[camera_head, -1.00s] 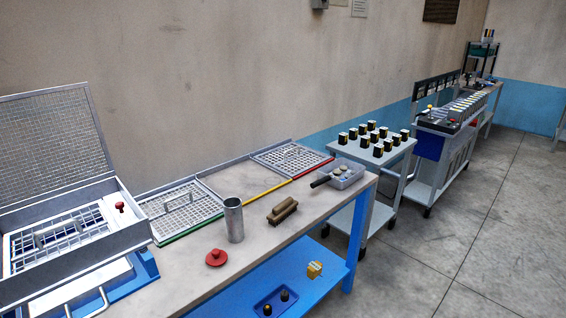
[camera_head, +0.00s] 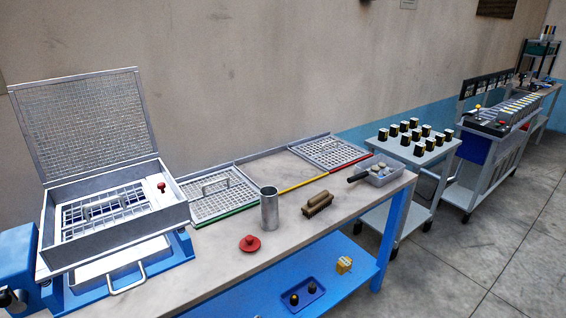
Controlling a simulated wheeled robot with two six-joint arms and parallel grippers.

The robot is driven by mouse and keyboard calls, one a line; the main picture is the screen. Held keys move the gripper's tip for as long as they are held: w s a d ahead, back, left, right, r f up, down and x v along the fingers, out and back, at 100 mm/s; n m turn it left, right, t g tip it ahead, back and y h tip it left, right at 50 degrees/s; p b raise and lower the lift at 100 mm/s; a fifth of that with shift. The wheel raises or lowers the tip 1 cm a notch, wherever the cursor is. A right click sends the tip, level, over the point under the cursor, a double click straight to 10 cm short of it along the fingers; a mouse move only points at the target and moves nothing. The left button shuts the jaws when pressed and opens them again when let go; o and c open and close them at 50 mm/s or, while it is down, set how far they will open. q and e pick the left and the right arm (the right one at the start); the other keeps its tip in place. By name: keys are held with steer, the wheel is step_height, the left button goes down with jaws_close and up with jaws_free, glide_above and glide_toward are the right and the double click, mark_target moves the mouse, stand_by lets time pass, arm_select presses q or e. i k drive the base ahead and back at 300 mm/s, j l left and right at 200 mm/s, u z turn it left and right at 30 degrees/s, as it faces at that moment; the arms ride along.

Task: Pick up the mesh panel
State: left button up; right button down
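Several grid panels are in view, and I cannot tell which one the task means. One mesh panel with a raised handle (camera_head: 218,193) lies flat on the bench by a green strip. A second mesh panel (camera_head: 329,152) lies flat farther along the bench by a red strip. A third grid panel with a handle (camera_head: 92,208) lies inside the grey sieve box (camera_head: 122,244) at the left. The box's wire-mesh lid (camera_head: 85,125) stands open, tilted back.
On the bench (camera_head: 205,270) stand a metal cylinder (camera_head: 269,210), a red knob (camera_head: 250,243), a brush (camera_head: 317,205) and a grey tray of stones (camera_head: 380,172). A yellow strip (camera_head: 303,184) lies between the panels. A cart with dark blocks (camera_head: 411,147) stands beyond.

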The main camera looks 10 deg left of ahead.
mark_target(59, 229)
steer(key=u, duration=1.5)
